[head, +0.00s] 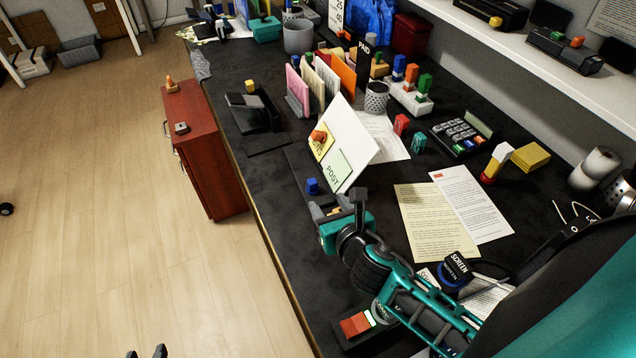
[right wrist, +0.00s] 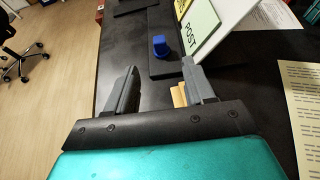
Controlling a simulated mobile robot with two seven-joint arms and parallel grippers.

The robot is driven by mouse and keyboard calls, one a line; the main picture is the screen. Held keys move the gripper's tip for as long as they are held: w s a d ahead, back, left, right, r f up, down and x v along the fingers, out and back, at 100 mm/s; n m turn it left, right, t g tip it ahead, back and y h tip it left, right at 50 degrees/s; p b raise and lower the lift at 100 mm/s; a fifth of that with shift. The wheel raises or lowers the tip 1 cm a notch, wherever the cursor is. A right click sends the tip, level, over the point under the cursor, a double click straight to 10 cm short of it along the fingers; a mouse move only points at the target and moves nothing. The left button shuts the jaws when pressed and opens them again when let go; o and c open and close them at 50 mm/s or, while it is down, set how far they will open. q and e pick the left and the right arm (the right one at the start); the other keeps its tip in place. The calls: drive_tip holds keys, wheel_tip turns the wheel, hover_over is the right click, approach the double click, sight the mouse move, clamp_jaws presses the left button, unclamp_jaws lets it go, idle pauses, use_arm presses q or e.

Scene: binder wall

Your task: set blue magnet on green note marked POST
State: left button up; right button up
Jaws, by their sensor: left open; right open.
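The blue magnet (head: 313,186) stands on a dark base strip in front of a tilted white board (head: 352,130). The green note marked POST (head: 338,172) is on the lower part of that board, and no magnet shows on it. A yellow note (head: 322,148) beside it bears an orange magnet (head: 318,136). My right gripper (head: 337,208) is open just short of the blue magnet. In the right wrist view the blue magnet (right wrist: 160,46) is beyond the open fingers (right wrist: 160,72), apart from them, and the green note (right wrist: 200,28) is to its right. My left gripper (head: 147,353) is open over the floor at the bottom edge.
A small tan block (right wrist: 179,95) shows by my right gripper's right finger. Paper sheets (head: 437,222) lie right of the board. A file sorter (head: 298,95) stands behind it. A red cabinet (head: 205,150) stands left of the desk. The desk's left edge is near my right gripper.

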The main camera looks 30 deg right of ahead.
sight(312, 180)
drive_tip(key=x, duration=0.6)
drive_tip(key=shift+b, duration=0.4)
drive_tip(key=shift+b+x, duration=0.45)
drive_tip(key=shift+x, duration=2.35)
drive_tip(key=shift+w+r, duration=0.1)
drive_tip(key=shift+r, duration=0.1)
drive_tip(key=shift+c, duration=0.3)
clamp_jaws()
drive_tip(key=shift+r, duration=0.15)
